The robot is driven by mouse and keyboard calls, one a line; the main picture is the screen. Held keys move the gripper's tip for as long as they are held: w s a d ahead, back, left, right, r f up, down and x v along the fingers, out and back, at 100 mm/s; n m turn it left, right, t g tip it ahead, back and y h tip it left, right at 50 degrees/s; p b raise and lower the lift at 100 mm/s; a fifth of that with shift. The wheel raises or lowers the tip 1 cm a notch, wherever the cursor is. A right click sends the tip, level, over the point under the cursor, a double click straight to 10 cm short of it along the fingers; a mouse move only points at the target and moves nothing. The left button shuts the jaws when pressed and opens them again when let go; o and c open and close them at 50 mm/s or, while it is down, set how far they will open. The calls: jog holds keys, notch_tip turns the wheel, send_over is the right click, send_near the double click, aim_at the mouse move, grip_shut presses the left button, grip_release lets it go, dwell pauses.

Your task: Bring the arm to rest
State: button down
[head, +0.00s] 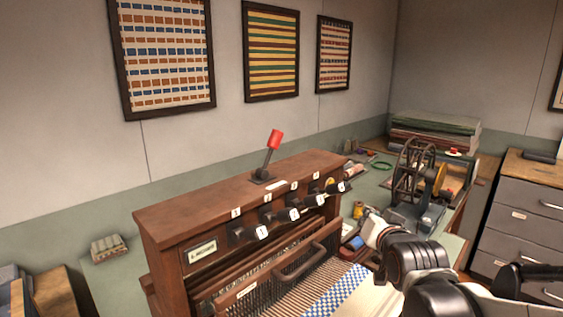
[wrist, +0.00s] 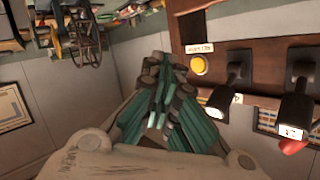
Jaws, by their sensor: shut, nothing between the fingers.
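My gripper (wrist: 165,92) shows in the wrist view with its teal and grey fingers drawn together and nothing between them. It is left of the loom's yellow button (wrist: 199,65) and black levers (wrist: 236,84), apparently apart from them. In the head view my arm (head: 415,260) reaches in from the lower right, beside the right end of the wooden loom (head: 165,228). The fingertips cannot be made out there.
The loom carries a red-tipped lever (head: 275,139) on top and several numbered levers along its front. Right of it, a wheel device (head: 412,170) and a yellow spool (head: 358,209) stand on the green bench. Grey drawers (head: 520,215) stand at far right.

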jog(key=s+f+n+g, duration=0.2)
jog(key=s+f+g, duration=0.2)
jog(key=s, duration=0.8)
jog(key=s+f+n+g, duration=0.2)
jog(key=s+f+g, duration=0.1)
jog(key=s, duration=0.9)
jog(key=shift+s+a+f+n+g, duration=0.15)
jog(key=shift+a+f+n+g, duration=0.25)
jog(key=shift+f, duration=0.4)
jog(key=shift+s, duration=0.15)
